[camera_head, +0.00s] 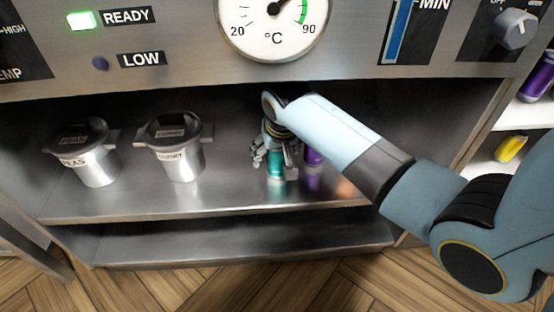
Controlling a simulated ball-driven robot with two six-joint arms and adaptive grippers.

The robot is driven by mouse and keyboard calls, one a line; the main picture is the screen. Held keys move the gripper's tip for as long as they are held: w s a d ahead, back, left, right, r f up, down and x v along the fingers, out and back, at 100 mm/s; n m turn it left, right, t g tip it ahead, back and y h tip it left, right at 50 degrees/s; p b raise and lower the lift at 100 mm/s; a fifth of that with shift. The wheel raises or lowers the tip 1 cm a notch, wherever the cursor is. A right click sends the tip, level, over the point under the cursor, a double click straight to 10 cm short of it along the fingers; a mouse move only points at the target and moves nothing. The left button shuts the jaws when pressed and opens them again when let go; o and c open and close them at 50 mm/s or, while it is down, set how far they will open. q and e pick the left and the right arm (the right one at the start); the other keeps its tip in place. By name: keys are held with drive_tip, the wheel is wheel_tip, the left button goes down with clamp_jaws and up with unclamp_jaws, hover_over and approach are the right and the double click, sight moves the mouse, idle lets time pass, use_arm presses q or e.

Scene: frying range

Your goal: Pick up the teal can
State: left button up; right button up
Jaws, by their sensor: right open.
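The teal can (276,167) stands upright on the metal shelf, in the right half of the recess. My right gripper (275,158) is at the can, with its fingers on either side of it. The gripper and wrist cover the can's upper part. The fingers are open, and I cannot tell whether they touch the can. My left gripper does not show.
A purple can (313,158) stands close to the right of the teal can, partly behind my arm. Two lidded metal containers, one at the far left (97,168) and one nearer (185,160), stand on the shelf (140,205). The control panel (180,35) overhangs the recess.

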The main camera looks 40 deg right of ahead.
drive_tip(key=c, duration=1.5)
drive_tip(key=shift+r, duration=0.15)
drive_tip(key=shift+c, duration=0.2)
